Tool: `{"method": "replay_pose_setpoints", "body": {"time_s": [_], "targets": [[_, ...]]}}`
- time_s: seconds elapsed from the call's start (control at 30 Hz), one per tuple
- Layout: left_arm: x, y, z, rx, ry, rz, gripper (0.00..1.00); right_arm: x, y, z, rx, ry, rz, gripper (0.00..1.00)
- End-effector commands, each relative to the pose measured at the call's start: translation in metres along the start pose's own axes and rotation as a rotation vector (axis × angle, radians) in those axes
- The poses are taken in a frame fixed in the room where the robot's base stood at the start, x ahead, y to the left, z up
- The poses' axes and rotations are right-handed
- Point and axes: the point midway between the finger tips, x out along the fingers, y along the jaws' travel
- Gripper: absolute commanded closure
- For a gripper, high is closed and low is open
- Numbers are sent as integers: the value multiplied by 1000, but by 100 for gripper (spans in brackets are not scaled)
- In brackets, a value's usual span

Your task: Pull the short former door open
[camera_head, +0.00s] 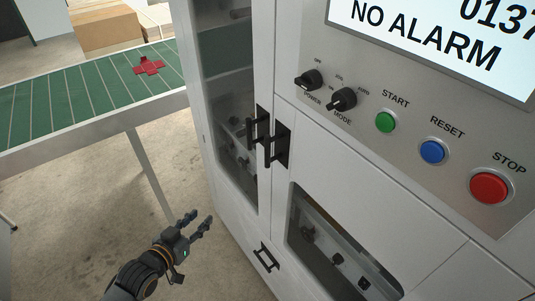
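The box former is a white cabinet filling the middle and right. Its short door (332,207), with a window in its lower part, sits below the control panel and looks closed. A black handle (279,148) is at this door's upper left corner. My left gripper (201,217) is open and empty, below and left of the handle, well apart from it. My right gripper is out of view.
A tall windowed door (208,122) with its own black handle (252,129) adjoins on the left. The panel has knobs and START, RESET and STOP (489,187) buttons. A green conveyor (90,92) carries a red piece (149,66).

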Motion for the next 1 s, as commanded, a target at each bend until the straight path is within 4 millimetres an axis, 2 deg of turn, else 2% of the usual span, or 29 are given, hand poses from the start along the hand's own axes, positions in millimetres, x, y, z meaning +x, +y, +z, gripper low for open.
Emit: {"method": "replay_pose_setpoints", "body": {"time_s": [0.03, 0.1, 0.2, 0.3, 0.43, 0.57, 0.67, 1.0], "targets": [[-10, 18, -44, 18, 76, 54, 65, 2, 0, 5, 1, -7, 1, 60], [-28, 44, -92, 32, 159, 123, 65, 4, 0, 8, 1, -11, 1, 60], [-57, 77, -142, 47, 248, 212, 65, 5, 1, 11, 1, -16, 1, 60], [-82, 101, -174, 58, 307, 279, 65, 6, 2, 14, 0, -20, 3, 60], [-99, 118, -193, 64, 342, 324, 65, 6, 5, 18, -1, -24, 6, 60], [-96, 123, -201, 63, 351, 332, 65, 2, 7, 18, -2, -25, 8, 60], [-83, 128, -208, 62, 353, 332, 65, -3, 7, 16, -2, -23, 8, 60], [-19, 151, -231, 64, 351, 331, 65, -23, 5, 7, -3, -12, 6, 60]]}}
